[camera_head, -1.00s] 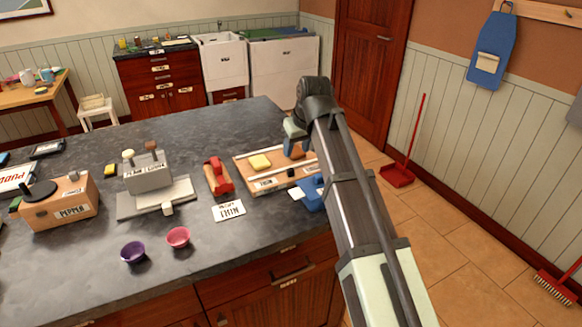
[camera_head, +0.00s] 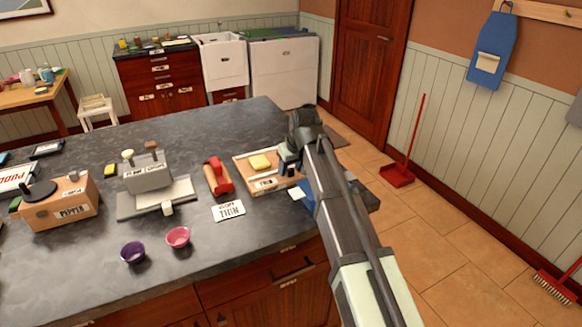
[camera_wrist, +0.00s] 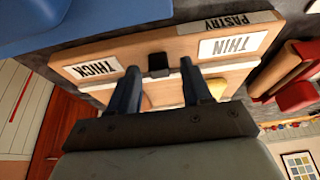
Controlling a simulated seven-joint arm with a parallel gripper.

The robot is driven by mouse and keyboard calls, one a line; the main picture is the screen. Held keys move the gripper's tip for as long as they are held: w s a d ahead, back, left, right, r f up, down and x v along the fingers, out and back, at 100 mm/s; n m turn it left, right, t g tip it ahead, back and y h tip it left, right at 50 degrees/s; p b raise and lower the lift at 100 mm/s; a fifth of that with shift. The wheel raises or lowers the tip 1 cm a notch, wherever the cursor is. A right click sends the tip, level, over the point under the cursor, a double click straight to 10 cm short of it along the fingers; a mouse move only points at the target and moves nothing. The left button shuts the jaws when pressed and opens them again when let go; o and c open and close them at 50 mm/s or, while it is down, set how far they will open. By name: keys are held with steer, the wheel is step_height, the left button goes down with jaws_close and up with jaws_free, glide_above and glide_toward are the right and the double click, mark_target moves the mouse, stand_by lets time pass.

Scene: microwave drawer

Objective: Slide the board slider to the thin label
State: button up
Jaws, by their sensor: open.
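The wooden pastry board (camera_head: 243,172) lies near the counter's right end; it also fills the upper part of the wrist view (camera_wrist: 140,50). The black slider (camera_wrist: 158,60) sits on its edge between the white thick label (camera_wrist: 95,68) at left and the white thin label (camera_wrist: 233,44) at right. My gripper (camera_wrist: 159,70) is open, one finger on each side of the slider; I cannot tell whether they touch it. In the head view my gripper (camera_head: 290,165) covers the board's right end and hides the thick label. The thin label (camera_head: 264,183) shows there.
A yellow block (camera_head: 260,162) lies on the board. A red roller-like object (camera_head: 217,176) stands left of it. A card reading THIN (camera_head: 229,210) lies in front. A blue object (camera_head: 306,197) sits right of the board, partly behind my arm.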

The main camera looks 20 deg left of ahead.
steer(key=shift+c, duration=0.2)
jaws_close()
stand_by(0.4)
